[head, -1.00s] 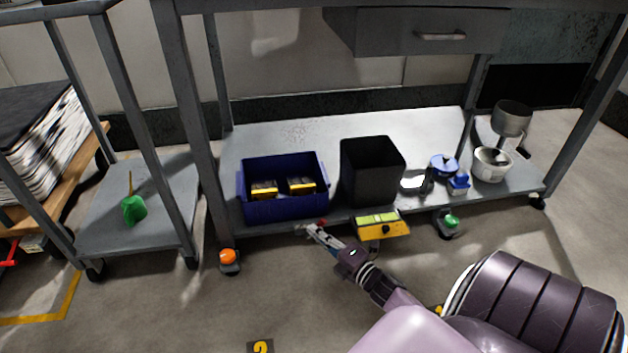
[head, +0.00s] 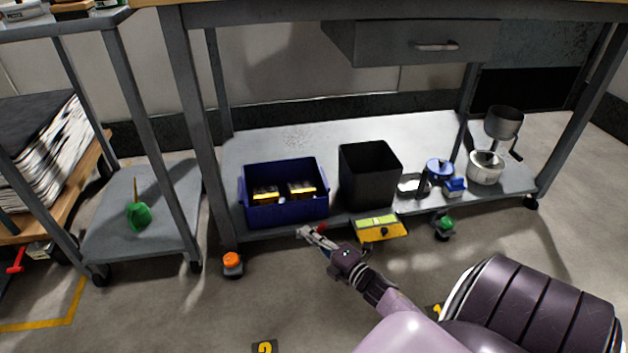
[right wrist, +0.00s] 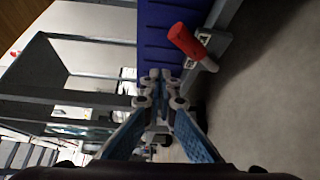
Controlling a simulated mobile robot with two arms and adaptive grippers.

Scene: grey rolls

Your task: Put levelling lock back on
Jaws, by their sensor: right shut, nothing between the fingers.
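A red cylindrical handle or knob (right wrist: 184,41) sits in a pale metal fitting on the bench's lower shelf edge. It is tilted in the right wrist view. In the head view only a small red spot shows beside my right gripper (head: 305,232). That gripper is shut and empty, by the front shelf edge below the blue bin; its fingertips also show in the right wrist view (right wrist: 160,85), apart from the red handle. An orange-topped foot (head: 232,263) and a green-topped foot (head: 444,228) stand at the bench's front. Which part is the levelling lock, I cannot tell. My left gripper is not in view.
A blue bin (head: 285,210) and a black bin (head: 369,180) stand on the lower shelf (head: 275,140). A yellow device with a green strip (head: 379,228) is at its front edge. A cart (head: 105,240) stands left. The floor in front is mostly clear.

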